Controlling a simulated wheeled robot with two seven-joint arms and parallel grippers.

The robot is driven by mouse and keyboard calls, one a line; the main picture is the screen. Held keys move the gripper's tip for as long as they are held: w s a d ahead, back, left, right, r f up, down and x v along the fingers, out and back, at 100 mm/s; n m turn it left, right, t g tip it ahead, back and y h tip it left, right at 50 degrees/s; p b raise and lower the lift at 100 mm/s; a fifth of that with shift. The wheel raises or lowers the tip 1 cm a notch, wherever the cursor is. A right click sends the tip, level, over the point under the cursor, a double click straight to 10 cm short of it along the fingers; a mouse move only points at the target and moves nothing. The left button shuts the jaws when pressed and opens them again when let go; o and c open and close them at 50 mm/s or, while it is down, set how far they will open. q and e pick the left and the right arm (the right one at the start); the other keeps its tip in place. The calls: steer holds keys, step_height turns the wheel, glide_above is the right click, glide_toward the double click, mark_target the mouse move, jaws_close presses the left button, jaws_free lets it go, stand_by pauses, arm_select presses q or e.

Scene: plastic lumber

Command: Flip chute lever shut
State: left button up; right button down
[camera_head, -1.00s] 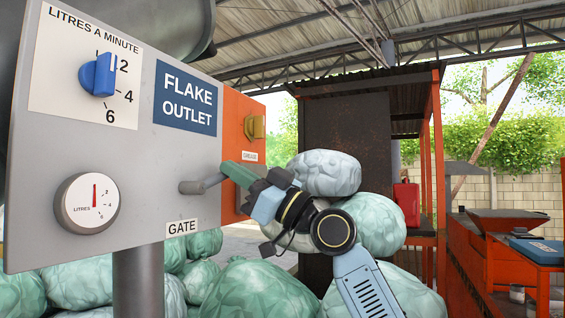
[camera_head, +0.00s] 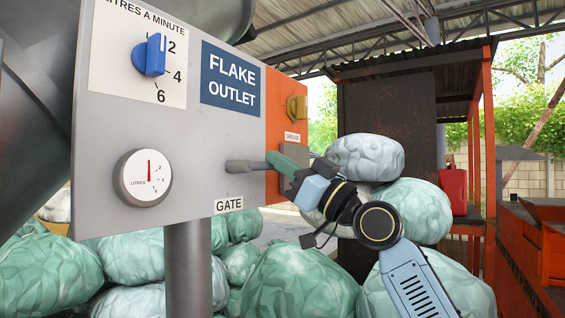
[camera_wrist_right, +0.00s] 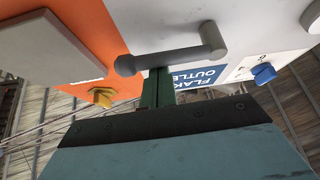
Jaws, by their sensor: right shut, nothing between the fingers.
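The grey lever (camera_head: 245,166) sticks out from the grey panel (camera_head: 215,140), above the "GATE" label (camera_head: 228,205). In the head view it lies nearly level, pointing right. In the right wrist view the lever (camera_wrist_right: 175,58) shows as a rounded bar crossing in front of the panel. My right gripper (camera_head: 272,158) is shut and empty, with its green fingers at the lever's right end. In the right wrist view its fingertips (camera_wrist_right: 158,80) reach the bar's lower side; I cannot tell whether they touch it. The fingers partly hide the lever's end in the head view. My left gripper is not in view.
A blue knob (camera_head: 149,55), a round gauge (camera_head: 143,178) and a yellow knob (camera_head: 297,109) on an orange side panel (camera_head: 283,85) are near the lever. Green bags (camera_head: 295,280) are heaped below and behind. A post (camera_head: 188,265) stands under the panel.

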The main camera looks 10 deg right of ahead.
steer(key=s+d+f+b, duration=0.1)
steer(key=s+d, duration=0.5)
steer(key=d, duration=0.1)
stand_by(0.6)
steer(key=shift+d+f, duration=0.1)
steer(key=shift+f, duration=0.05)
